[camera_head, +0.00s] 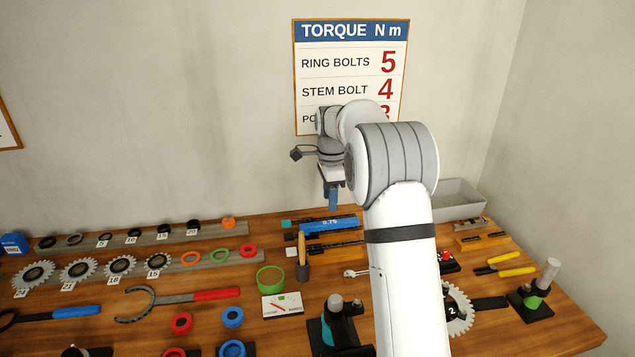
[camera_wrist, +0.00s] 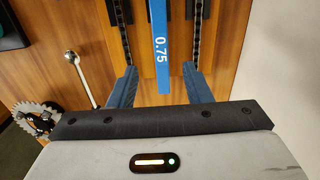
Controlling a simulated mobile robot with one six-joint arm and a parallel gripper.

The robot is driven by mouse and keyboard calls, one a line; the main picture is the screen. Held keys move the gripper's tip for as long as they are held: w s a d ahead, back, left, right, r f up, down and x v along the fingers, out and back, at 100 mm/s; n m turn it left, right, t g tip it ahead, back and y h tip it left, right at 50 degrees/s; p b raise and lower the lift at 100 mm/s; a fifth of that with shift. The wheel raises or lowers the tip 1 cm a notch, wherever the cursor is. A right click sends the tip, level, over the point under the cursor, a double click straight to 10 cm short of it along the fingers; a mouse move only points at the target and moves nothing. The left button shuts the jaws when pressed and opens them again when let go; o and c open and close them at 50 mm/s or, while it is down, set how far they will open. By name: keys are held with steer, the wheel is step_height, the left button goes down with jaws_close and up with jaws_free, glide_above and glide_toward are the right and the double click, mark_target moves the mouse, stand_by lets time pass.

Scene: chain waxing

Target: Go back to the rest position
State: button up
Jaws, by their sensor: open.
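My gripper (camera_head: 333,198) points down over the back of the bench in the head view, its blue fingers apart. In the wrist view my gripper (camera_wrist: 160,88) is open, with a clear gap on both sides of the blue bar marked 0.75 (camera_wrist: 158,45). In the head view that blue bar (camera_head: 338,224) lies on the bench below the fingertips. The exact height of the fingers above it is hard to tell. My raised arm hides part of the bench's middle right.
The wooden bench (camera_head: 120,335) is crowded with sprockets, rings and tools. A chain (camera_wrist: 117,35) lies on the left of the bar in the wrist view. A grey bin (camera_head: 460,203) stands at the back right. The torque sign (camera_head: 345,75) hangs behind my arm.

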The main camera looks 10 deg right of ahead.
steer(key=s+a+r+n+t, duration=0.1)
steer(key=s+r+n, duration=0.35)
steer(key=s, duration=0.45)
steer(key=s+a+r+n+t, duration=0.1)
steer(key=s+r+n, duration=0.3)
steer(key=s, duration=0.6)
steer(key=s+f+n, duration=0.2)
steer(key=s+n, duration=0.2)
steer(key=s, duration=0.5)
steer(key=s+a+f+n+t, duration=0.1)
steer(key=s+f+n, duration=0.2)
steer(key=s, duration=0.7)
steer(key=shift+n, duration=1.15)
